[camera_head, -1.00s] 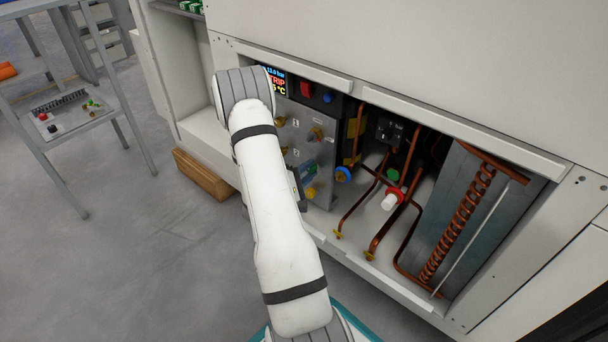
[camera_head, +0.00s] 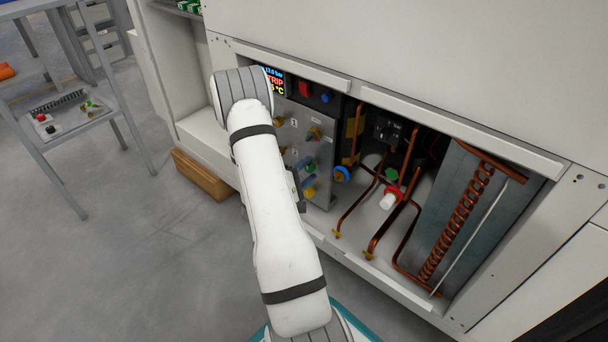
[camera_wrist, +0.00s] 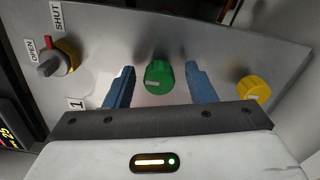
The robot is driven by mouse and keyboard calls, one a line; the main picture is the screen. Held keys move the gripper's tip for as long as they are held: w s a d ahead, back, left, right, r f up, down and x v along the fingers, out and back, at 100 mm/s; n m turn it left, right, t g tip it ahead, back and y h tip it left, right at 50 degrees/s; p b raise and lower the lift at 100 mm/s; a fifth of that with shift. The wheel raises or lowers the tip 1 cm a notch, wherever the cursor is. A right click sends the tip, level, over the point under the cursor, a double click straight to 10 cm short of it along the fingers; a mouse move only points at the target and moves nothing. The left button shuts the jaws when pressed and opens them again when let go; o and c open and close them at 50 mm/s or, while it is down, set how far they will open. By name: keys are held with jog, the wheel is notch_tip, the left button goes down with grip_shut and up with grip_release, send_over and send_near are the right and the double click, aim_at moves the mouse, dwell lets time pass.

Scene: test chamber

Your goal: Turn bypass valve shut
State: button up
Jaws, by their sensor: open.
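In the wrist view, a green knob (camera_wrist: 159,77) sits on a grey metal panel between the two blue fingers of my gripper (camera_wrist: 160,72). The fingers are apart, with a gap showing on each side of the knob. A valve knob (camera_wrist: 62,58) with a yellow collar and grey handle sits at upper left, between labels reading OPEN and SHUT. A yellow knob (camera_wrist: 254,89) is right of the fingers. I cannot tell which knob is the bypass valve. In the head view, my arm partly hides the panel (camera_head: 322,192).
A display (camera_head: 274,82) reading TRIP is above the panel, with a red button (camera_head: 305,89) nearby. Right of it are copper pipes (camera_head: 385,225), a blue ring handle (camera_head: 341,174) and a red-and-white valve (camera_head: 390,198). The cabinet frame edges the opening. A wooden block (camera_head: 201,176) lies on the floor.

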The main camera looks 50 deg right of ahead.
jog(key=a+p, duration=0.2)
jog(key=a, duration=0.5)
jog(key=shift+s+a, duration=0.35)
jog(key=shift+a, duration=0.05)
jog(key=s+a+r+m+g+y+p, duration=0.25)
jog(key=r+p, duration=0.35)
jog(key=r, duration=0.4)
jog(key=s+a+r+m+g+y+p, duration=0.1)
jog(key=s+a+r+g+p, duration=0.3)
jog(key=r, duration=0.6)
jog(key=s+r+m+g+y+p, duration=0.1)
jog(key=s+r+m+y+p, duration=0.1)
jog(key=r+p, duration=0.65)
jog(key=s+a+r+n+t+y+p, duration=0.1)
jog(key=a+r+t+y+p, duration=0.3)
jog(key=a+r+p, duration=0.6)
jog(key=s+a+r+t+y+p, duration=0.2)
jog(key=a+r+y+p, duration=0.6)
jog(key=r, duration=1.4)
jog(key=a+t+p, duration=0.2)
jog(key=a, duration=0.3)
jog(key=shift+s+a+n, duration=0.25)
jog(key=shift+a+n, duration=0.1)
jog(key=shift+a, duration=0.05)
jog(key=shift+t+y, duration=0.25)
jog(key=c, duration=0.3)
